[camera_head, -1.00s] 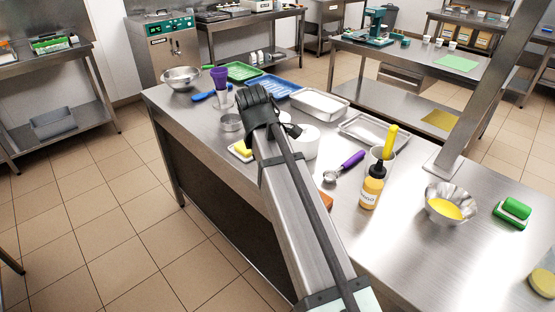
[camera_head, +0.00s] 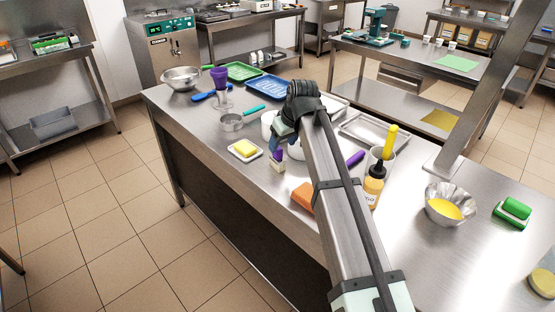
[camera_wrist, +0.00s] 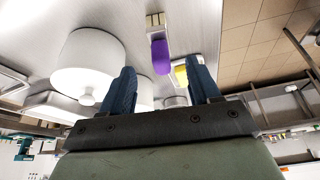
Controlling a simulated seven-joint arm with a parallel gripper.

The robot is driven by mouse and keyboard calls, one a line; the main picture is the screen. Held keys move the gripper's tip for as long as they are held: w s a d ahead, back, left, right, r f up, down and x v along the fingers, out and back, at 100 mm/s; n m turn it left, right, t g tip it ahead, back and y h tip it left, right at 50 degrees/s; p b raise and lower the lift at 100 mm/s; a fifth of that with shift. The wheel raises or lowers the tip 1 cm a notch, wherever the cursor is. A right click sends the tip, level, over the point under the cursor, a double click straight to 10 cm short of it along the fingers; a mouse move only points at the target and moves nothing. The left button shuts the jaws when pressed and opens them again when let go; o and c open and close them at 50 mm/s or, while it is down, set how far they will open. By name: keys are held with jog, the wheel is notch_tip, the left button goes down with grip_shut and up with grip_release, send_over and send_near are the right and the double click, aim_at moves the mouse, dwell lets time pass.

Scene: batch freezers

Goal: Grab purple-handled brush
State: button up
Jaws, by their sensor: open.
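The purple-handled brush (camera_head: 279,168) is on the steel worktop, just right of the butter dish; my gripper hides part of it in the head view. In the wrist view, its purple handle (camera_wrist: 161,56) points toward me and its pale head is at the top of the picture. My gripper (camera_head: 281,146) is open and empty above the worktop, close to the brush. In the wrist view the two blue fingers (camera_wrist: 162,76) stand apart, with the handle seen between and beyond their tips. I cannot tell the remaining height.
A white lidded pot (camera_wrist: 90,65) stands left of the fingers. The butter dish (camera_head: 236,155) is left of the brush and an orange block (camera_head: 303,196) is right. A purple-handled scoop (camera_head: 355,158) and sauce bottle (camera_head: 373,187) stand farther right. The worktop's front edge is near.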

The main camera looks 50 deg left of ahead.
aim_at(276, 155)
jog(key=shift+a+x, duration=0.1)
jog(key=shift+x, duration=2)
jog(key=shift+a+x, duration=0.15)
jog(key=shift+x, duration=1.95)
jog(key=shift+r, duration=0.1)
jog(key=shift+c, duration=0.3)
